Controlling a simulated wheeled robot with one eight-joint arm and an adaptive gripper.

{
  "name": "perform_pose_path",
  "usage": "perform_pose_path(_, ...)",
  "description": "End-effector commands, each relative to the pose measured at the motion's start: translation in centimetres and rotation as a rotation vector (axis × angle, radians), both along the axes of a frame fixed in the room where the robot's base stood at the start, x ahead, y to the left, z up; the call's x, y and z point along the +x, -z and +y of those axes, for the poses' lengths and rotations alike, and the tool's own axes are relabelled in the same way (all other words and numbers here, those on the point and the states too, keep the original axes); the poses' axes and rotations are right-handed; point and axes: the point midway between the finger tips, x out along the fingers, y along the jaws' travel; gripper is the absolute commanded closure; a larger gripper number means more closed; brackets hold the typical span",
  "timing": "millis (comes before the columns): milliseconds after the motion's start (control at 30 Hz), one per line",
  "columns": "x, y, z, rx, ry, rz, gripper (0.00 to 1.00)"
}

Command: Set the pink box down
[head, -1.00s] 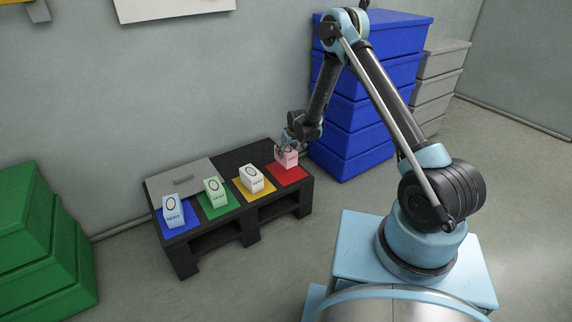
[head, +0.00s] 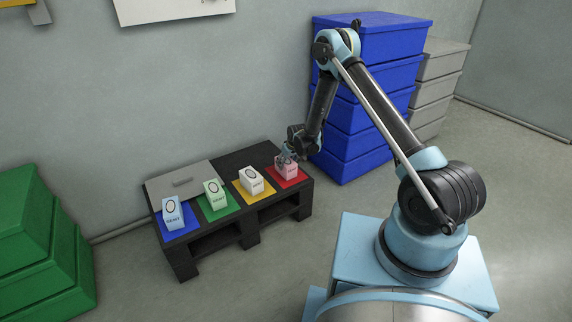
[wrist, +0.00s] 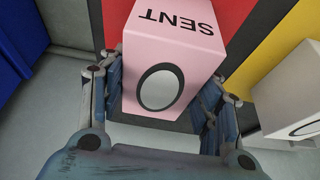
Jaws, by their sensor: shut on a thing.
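The pink box (head: 286,170) is at the red mat (head: 297,177) on the right end of the black pallet (head: 262,212). In the wrist view the pink box (wrist: 165,65) shows "SENT" and a grey oval with a black ring, and sits between the two fingers. My gripper (wrist: 165,100) is shut on it; in the head view my gripper (head: 286,157) is above and behind the box. The red mat (wrist: 232,15) shows beside the box in the wrist view. Whether the box's underside touches the mat is hidden.
A white box (head: 250,180) stands on a yellow mat, a green box (head: 214,193) on a green mat and a light-blue box (head: 172,214) on a blue mat. A grey panel (head: 180,182) lies behind. Stacked blue crates (head: 352,130) stand close at right.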

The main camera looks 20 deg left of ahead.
Motion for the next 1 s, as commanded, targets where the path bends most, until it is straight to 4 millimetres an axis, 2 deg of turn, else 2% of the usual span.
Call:
perform_pose_path(33, 0.0, 0.1, 0.0, 0.000, 0.000, 0.000, 0.68)
perform_pose_path(67, 0.0, 0.1, 0.0, 0.000, 0.000, 0.000, 0.35)
perform_pose_path(100, 0.0, 0.1, 0.0, 0.000, 0.000, 0.000, 0.26)
perform_pose_path(133, 0.0, 0.1, 0.0, 0.000, 0.000, 0.000, 0.22)
perform_pose_path(567, 0.0, -0.2, 0.0, 0.000, 0.000, 0.000, 0.22)
perform_pose_path(767, -0.5, -1.9, -0.5, 0.000, 0.000, 0.000, 0.22)
perform_pose_path(1000, -1.3, -5.1, -1.6, 0.000, 0.000, 0.000, 0.22)
